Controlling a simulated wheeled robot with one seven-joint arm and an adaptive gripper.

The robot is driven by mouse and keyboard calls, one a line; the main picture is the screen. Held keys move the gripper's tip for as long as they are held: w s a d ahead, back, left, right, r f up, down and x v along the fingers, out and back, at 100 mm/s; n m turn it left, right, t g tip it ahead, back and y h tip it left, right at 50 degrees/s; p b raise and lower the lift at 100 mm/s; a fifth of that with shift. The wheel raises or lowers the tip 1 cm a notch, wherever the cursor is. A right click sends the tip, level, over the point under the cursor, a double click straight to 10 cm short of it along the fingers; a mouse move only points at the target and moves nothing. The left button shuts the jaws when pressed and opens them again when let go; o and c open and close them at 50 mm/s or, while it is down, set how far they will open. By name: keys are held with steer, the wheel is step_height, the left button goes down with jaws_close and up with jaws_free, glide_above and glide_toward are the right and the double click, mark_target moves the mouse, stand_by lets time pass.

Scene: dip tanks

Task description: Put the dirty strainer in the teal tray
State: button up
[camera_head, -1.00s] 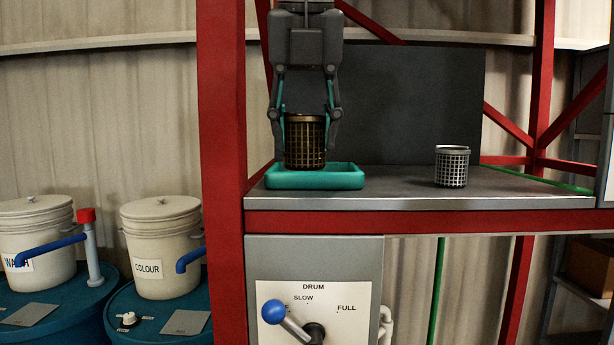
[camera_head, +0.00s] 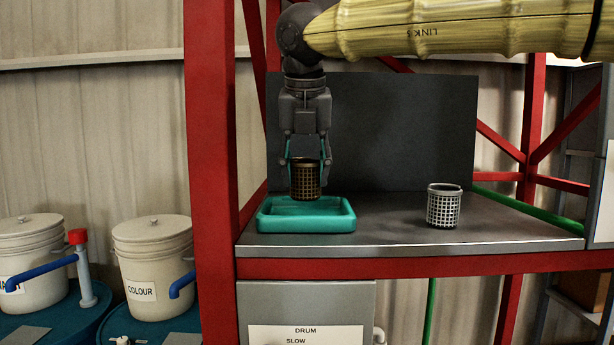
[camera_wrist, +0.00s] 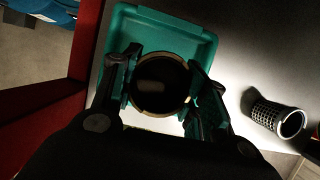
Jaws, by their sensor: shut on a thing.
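The dirty strainer, a dark brown mesh cup (camera_head: 305,181), is upright between the fingers of my gripper (camera_head: 308,165), which is shut on it. In the head view it hangs over the teal tray (camera_head: 276,222), with its lower end near the tray's inside; I cannot tell whether it touches the tray floor. The wrist view looks down on the strainer's round rim (camera_wrist: 161,112) between my fingers, with the teal tray (camera_wrist: 172,24) around and below it. A clean, light grey strainer (camera_head: 443,206) stands on the counter to the right and also shows in the wrist view (camera_wrist: 268,113).
The grey counter (camera_head: 390,235) has clear room between the tray and the clean strainer. A dark back panel (camera_head: 400,130) stands behind. A red post (camera_head: 210,150) rises to the left of the tray. White buckets (camera_head: 150,270) stand farther left.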

mark_target(307, 187)
steer(key=shift+w+d+f+p, duration=0.1)
steer(key=shift+w+p, duration=0.45)
steer(key=shift+w, duration=0.2)
steer(key=shift+f+p, duration=0.85)
steer(key=shift+f, duration=0.95)
steer(key=o, duration=1.1)
steer(key=shift+f, duration=0.1)
steer(key=shift+c, duration=0.2)
steer(key=b+v, duration=0.4)
steer(key=v, duration=0.8)
